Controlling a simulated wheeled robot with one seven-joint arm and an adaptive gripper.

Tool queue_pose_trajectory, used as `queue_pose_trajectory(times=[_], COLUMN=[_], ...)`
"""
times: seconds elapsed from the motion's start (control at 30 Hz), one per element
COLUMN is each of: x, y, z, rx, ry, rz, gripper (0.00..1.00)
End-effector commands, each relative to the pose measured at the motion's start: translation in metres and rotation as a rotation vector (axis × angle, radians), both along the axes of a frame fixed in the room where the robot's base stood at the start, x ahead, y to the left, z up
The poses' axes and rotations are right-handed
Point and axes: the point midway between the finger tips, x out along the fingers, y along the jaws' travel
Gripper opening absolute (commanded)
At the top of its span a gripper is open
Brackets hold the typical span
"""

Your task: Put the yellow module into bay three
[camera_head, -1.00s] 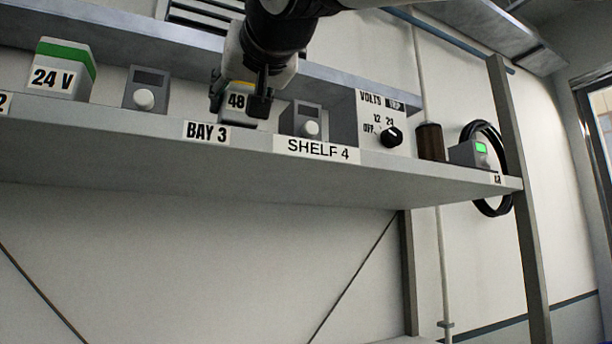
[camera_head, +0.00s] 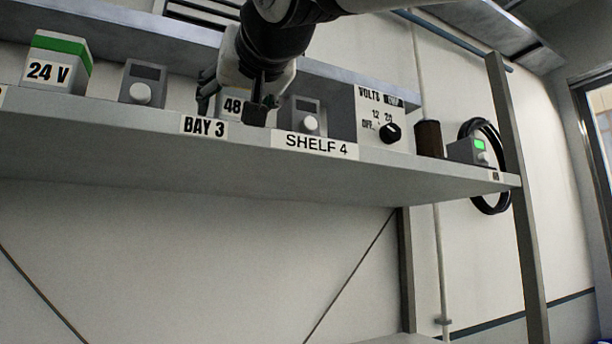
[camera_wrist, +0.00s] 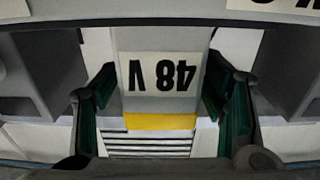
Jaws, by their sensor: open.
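The yellow module (camera_head: 233,105) is a pale box with a "48 V" label, and it stands upright on the shelf just behind and right of the "BAY 3" label (camera_head: 204,126). In the wrist view the module (camera_wrist: 160,105) appears upside down, with a yellow band (camera_wrist: 160,122) by its label. My gripper (camera_head: 231,103) reaches down from above. Its fingers are open, one on each side of the module, and the wrist view shows gaps between the finger pads and its sides. In the head view, the gripper hides the module's top and part of its front.
Grey knob units stand left (camera_head: 143,84) and right (camera_head: 304,116) of the module. A green-topped 24 V module (camera_head: 57,62) is further left. An upper ledge (camera_head: 340,82) runs behind.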

Motion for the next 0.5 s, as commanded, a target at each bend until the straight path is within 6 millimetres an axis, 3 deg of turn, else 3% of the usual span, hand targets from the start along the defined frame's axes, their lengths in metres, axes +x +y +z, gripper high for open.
queue_pose_trajectory(times=[0.17, 0.5], x=[-0.007, -0.063], y=[-0.005, -0.04], z=[0.004, 0.003], rx=[0.001, 0.002], ry=[-0.002, -0.003], rz=[0.0, 0.0], gripper=[0.65, 0.65])
